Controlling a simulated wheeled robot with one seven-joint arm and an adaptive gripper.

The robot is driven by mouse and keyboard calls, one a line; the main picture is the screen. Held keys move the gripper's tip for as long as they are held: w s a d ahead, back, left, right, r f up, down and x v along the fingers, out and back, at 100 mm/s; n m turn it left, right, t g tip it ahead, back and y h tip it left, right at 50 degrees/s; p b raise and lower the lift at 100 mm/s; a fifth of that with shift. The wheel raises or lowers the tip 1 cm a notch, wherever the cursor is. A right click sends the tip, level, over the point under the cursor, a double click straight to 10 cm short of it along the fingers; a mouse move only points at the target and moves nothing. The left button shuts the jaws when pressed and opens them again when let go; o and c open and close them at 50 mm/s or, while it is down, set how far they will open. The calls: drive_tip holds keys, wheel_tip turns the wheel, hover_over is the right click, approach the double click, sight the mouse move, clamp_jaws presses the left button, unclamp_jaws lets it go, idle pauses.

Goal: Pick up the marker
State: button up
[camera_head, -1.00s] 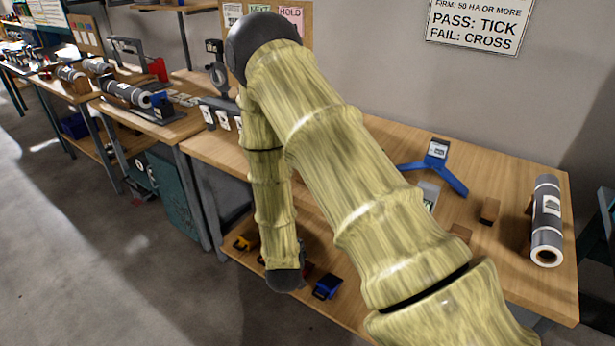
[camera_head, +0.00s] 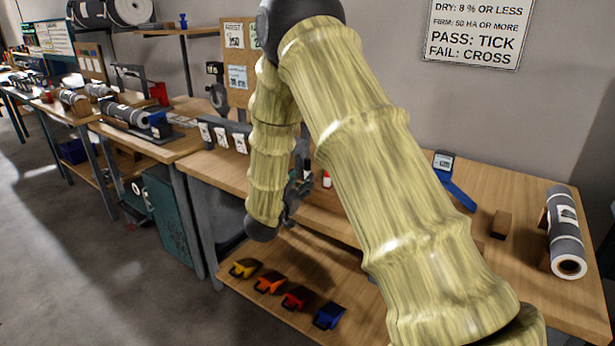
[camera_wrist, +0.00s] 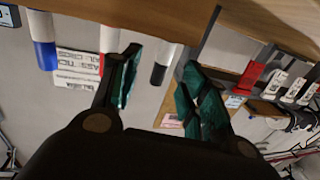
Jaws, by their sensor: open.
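Several markers with white bodies and coloured ends show in the wrist view, along the bench edge, which appears at the top. One has a blue end (camera_wrist: 44,52), one a red end (camera_wrist: 108,42), one a black end (camera_wrist: 160,72). My gripper (camera_wrist: 160,72) is open, with green-padded fingers. The black-ended marker appears in the gap between the fingertips; I cannot tell how far beyond them it is. In the head view my gripper (camera_head: 296,192) is partly hidden by my arm, at the bench's front edge. A small white and red marker (camera_head: 326,180) stands just right of it.
The bench top (camera_head: 490,270) holds a blue stand (camera_head: 455,190), a wooden block (camera_head: 501,224) and a grey roll (camera_head: 566,235). A card rack (camera_head: 222,138) stands left of my arm. Coloured clips, including a yellow one (camera_head: 244,267), lie on the lower shelf.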

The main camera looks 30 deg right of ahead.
sight(306, 172)
drive_tip(key=shift+w+p+x, duration=0.25)
drive_tip(key=shift+p+x, duration=0.1)
drive_tip(key=shift+x, duration=3.4)
drive_tip(key=shift+s+a+r, duration=0.1)
drive_tip(key=shift+a, duration=0.05)
clamp_jaws()
